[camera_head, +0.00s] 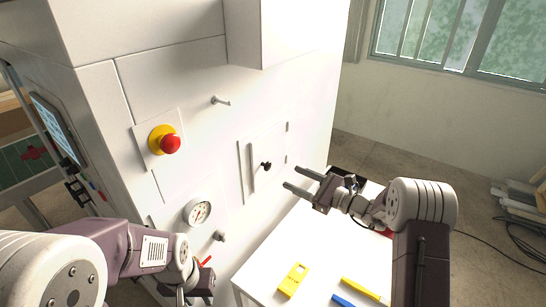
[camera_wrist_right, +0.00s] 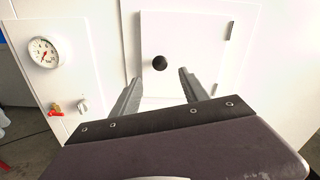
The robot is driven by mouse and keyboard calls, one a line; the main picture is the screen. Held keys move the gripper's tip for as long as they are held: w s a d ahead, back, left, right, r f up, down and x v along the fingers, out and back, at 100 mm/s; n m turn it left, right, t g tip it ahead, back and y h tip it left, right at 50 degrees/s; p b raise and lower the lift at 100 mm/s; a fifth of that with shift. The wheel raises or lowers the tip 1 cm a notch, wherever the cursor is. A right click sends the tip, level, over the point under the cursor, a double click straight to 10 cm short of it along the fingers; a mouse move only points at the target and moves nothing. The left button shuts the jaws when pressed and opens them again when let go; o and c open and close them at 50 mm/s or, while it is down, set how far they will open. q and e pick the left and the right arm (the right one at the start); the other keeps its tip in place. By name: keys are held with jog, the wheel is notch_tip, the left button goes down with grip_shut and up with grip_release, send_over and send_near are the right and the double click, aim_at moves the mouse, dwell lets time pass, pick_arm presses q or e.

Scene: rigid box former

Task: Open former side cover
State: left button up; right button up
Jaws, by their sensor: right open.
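My right gripper (camera_head: 296,179) is open and empty. Its fingertips point at the cover and are apart from the knob; in the right wrist view the knob shows between and beyond the fingers. My left gripper (camera_head: 193,292) is low at the left, partly cut off by the frame's bottom edge.
A red emergency button (camera_head: 170,144) and a pressure gauge (camera_head: 199,212) sit on the machine's wall. A white table (camera_head: 262,281) below the cover holds a yellow piece (camera_head: 293,280) and other small coloured items.

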aim_at(270, 167)
jog(key=p+x, duration=0.2)
jog(key=x, duration=0.2)
jog(key=p+x, duration=0.2)
jog(key=x, duration=0.3)
jog(key=shift+w+d+f, duration=0.2)
jog(key=shift+a+r, duration=0.1)
jog(key=shift+a, duration=0.15)
jog(key=shift+s+a, duration=0.1)
jog(key=shift+s, duration=0.15)
jog(key=shift+w, duration=0.25)
jog(key=shift+c, duration=1.3)
jog(key=shift+w, duration=0.1)
jog(key=c, duration=0.5)
grip_shut()
jog(key=shift+r, duration=0.1)
